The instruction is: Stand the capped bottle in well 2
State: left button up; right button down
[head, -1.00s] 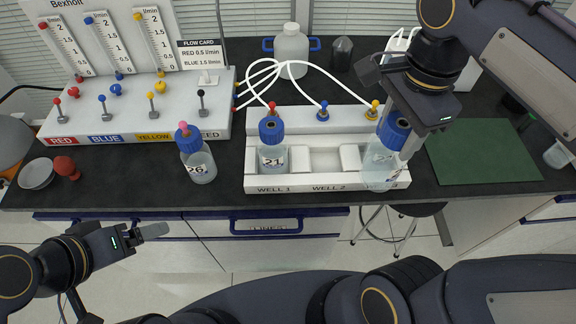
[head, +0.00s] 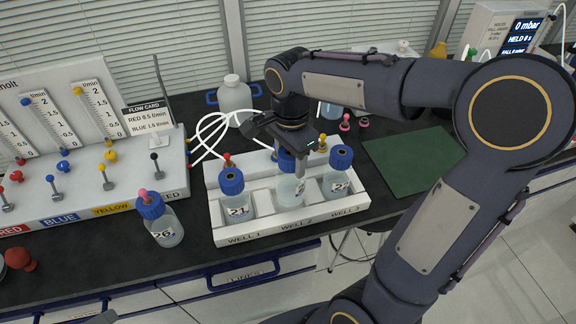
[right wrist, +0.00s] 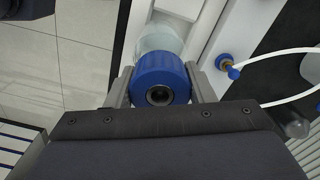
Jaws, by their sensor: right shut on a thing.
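My right gripper (head: 290,165) is shut on a blue-capped bottle (head: 289,190) of cloudy liquid. The bottle is upright at well 2, the middle place of the white rack (head: 240,238); I cannot tell whether its base rests on the well floor. In the right wrist view, the fingers (right wrist: 162,88) clasp both sides of the blue cap (right wrist: 160,78), which has a dark centre. Bottle 21 (head: 236,205) stands in well 1, another blue-capped bottle (head: 337,186) in well 3.
Bottle 26 (head: 163,228), with a pink piece on its cap, stands on the bench left of the rack. The flow panel (head: 90,190) is farther left. White tubes (head: 208,132) loop behind the rack. A green mat (head: 412,160) lies clear at right.

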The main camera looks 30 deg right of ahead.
jog(key=shift+w+f, duration=0.45)
jog(key=shift+f, duration=0.1)
jog(key=shift+w+d+f, duration=0.1)
jog(key=shift+w+f, duration=0.1)
jog(key=shift+f, duration=1.6)
jog(key=shift+f, duration=0.15)
jog(key=c, duration=0.7)
grip_release()
jog(key=shift+o, duration=0.2)
